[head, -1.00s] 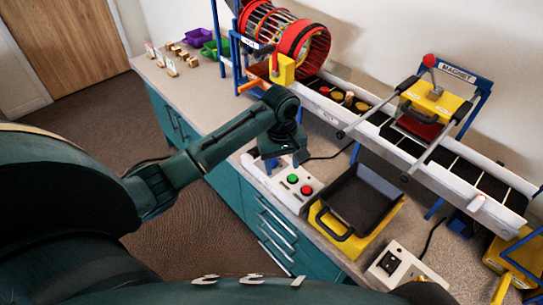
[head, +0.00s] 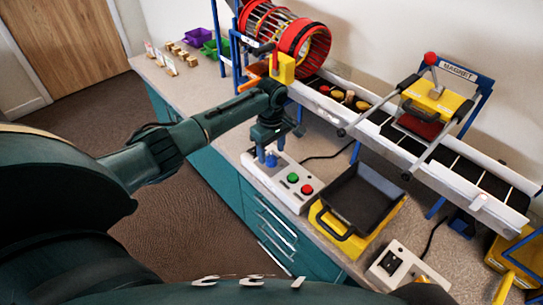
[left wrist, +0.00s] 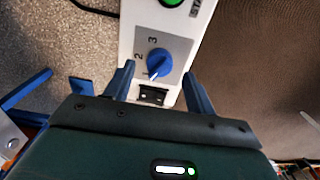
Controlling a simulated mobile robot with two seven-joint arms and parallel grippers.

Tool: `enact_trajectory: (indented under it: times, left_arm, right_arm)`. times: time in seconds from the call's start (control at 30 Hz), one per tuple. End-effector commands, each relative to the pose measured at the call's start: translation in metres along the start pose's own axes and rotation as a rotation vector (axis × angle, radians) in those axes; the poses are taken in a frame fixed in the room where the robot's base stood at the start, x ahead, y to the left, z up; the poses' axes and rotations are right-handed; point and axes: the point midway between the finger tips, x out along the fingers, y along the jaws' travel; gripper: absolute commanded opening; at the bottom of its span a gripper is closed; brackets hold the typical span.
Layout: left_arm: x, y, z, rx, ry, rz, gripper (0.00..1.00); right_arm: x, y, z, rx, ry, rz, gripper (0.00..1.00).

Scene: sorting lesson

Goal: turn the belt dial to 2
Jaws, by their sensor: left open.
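The belt dial is a blue knob (left wrist: 159,64) on a grey plate marked 1, 2 and 3, on a white control box (head: 257,176). In the left wrist view its white pointer is turned toward the lower left, by the 1. The knob also shows small and blue in the head view (head: 271,161). My left gripper (head: 270,153) is above that end of the box, pointing down. In the left wrist view its open fingers (left wrist: 158,72) stand on either side of the knob, with gaps visible. My right gripper is out of view.
Green (head: 292,178) and red (head: 307,190) buttons sit on the same box. A black tray (head: 371,197) in a yellow frame stands to its right. The belt (head: 400,143) with a magnet frame runs behind. A red drum (head: 303,42) stands at the back.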

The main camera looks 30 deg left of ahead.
Motion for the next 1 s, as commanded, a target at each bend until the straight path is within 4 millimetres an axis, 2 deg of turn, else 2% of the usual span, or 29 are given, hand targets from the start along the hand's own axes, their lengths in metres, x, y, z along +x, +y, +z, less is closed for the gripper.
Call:
enact_trajectory:
  times: [0.03,0.2,0.53,1.0]
  left_arm:
    - [0.009,0.0,0.0,-0.001,-0.001,-0.002,0.55]
    - [0.023,0.0,0.0,0.0,-0.001,0.0,0.55]
    - [0.026,0.0,0.0,0.001,0.0,0.001,0.55]
    - [0.025,0.0,0.0,0.0,0.0,0.0,0.18]
  right_arm:
    - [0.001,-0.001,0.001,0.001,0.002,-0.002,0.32]
    - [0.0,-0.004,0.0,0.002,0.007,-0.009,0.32]
    - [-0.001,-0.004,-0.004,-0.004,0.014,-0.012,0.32]
    - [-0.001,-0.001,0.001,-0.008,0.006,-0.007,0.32]
